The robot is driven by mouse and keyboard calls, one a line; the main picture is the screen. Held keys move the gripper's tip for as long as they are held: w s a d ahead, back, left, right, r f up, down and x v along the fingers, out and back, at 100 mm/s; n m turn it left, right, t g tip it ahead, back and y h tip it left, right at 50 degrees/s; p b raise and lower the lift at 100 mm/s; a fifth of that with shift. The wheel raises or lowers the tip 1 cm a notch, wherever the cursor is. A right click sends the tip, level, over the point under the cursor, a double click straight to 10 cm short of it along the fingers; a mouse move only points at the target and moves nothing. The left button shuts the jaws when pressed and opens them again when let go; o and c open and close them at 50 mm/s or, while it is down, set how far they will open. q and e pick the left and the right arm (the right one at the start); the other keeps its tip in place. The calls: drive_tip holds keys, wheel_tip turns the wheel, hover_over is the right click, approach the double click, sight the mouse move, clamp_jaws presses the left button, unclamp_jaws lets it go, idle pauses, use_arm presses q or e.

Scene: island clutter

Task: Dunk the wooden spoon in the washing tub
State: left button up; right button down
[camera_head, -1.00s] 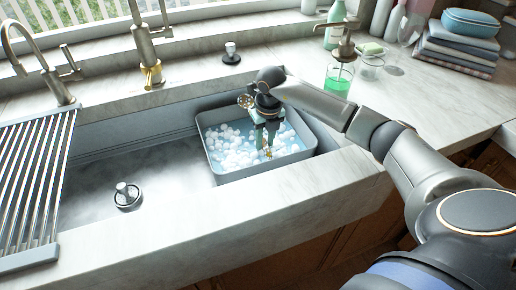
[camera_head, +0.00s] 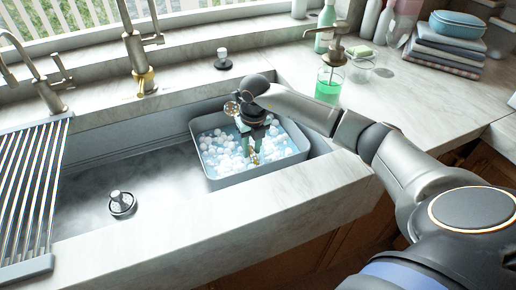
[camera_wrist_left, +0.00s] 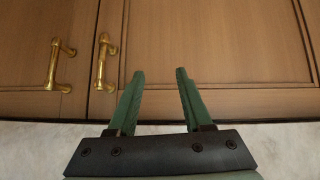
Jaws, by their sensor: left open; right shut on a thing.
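The washing tub (camera_head: 196,150) is a grey rectangular basin with bluish water and white foam, standing in the right part of the sink. My right gripper (camera_head: 254,150) points down over the tub, its fingers low among the foam. It is shut on a thin tan piece at its fingertips, which fits the wooden spoon (camera_head: 256,159). Most of the spoon is hidden by the fingers and foam, so I cannot tell how deep it sits. My left gripper (camera_wrist_left: 160,76) is open and empty in the left wrist view, away from the sink, facing brown cabinet doors.
A metal drying rack (camera_head: 30,190) covers the left of the sink. A drain plug (camera_head: 121,203) stands on the sink floor. Two taps rise behind. A green soap dispenser (camera_head: 329,85), a glass and folded cloths (camera_head: 450,45) stand on the counter to the right.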

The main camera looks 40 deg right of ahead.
drive_tip(key=shift+d, duration=0.15)
drive_tip(key=shift+d, duration=1.05)
drive_tip(key=shift+a, duration=1.2)
drive_tip(key=c, duration=0.5)
unclamp_jaws()
